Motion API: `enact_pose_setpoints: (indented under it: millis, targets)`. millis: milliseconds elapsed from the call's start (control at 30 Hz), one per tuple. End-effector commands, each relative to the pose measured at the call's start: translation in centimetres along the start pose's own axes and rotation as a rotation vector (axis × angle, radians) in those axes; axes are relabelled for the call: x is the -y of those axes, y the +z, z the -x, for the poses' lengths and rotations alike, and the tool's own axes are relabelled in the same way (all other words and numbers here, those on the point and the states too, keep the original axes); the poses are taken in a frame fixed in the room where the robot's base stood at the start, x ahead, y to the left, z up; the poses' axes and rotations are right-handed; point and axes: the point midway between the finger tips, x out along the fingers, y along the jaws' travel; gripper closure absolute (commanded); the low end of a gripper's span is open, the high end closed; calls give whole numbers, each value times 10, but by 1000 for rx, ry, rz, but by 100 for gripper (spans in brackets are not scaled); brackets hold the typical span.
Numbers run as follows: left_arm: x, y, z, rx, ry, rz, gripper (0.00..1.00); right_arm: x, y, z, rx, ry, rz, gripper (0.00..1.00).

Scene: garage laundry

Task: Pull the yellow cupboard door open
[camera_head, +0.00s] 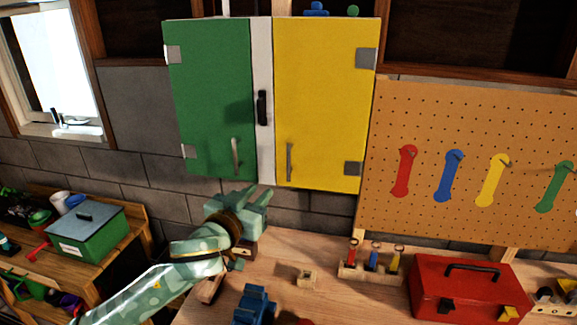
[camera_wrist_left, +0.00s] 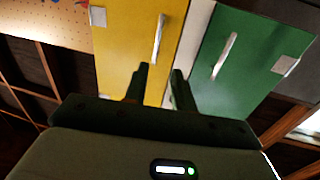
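The yellow cupboard door (camera_head: 325,95) is shut on the wall cupboard, with a vertical metal handle (camera_head: 289,161) at its lower left. In the left wrist view the yellow door (camera_wrist_left: 130,40) and its handle (camera_wrist_left: 159,38) lie ahead of the fingers. My left gripper (camera_head: 259,192) is just below the cupboard, left of and below the yellow handle. In the left wrist view its two fingers (camera_wrist_left: 161,70) are apart with nothing between them, and the handle is beyond their tips, not touched. My right gripper is not in view.
The green door (camera_head: 212,95) with its own handle (camera_head: 235,156) is shut on the left. A dark latch (camera_head: 262,107) sits on the white strip between the doors. Below are a workbench (camera_head: 340,300), a red toolbox (camera_head: 465,288) and a blue object (camera_head: 255,304). A pegboard (camera_head: 470,120) hangs right.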

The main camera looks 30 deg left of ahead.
Motion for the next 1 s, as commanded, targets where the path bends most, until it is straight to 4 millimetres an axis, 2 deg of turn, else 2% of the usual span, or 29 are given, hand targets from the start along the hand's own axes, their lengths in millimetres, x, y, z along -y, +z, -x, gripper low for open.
enact_pose_setpoints:
  millis: [33, 67, 167, 267, 600, 700, 833, 1000]
  targets:
    - [-1, -14, 0, -24, 10, 16, 74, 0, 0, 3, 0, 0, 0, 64]
    - [-1, -18, -1, -32, 13, 25, 74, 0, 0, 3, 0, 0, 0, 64]
    - [-2, -21, -10, -40, 17, 37, 74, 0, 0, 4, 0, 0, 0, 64]
    - [-1, -22, -26, -39, 15, 36, 74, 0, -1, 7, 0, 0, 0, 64]
    - [-2, -26, -113, -37, 14, 35, 74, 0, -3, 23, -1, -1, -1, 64]
    - [-3, -26, -133, -36, 14, 35, 74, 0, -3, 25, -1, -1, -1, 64]
    - [-3, -25, -151, -36, 15, 35, 74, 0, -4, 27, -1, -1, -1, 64]
    - [-4, -24, -162, -35, 16, 34, 74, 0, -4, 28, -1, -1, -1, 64]
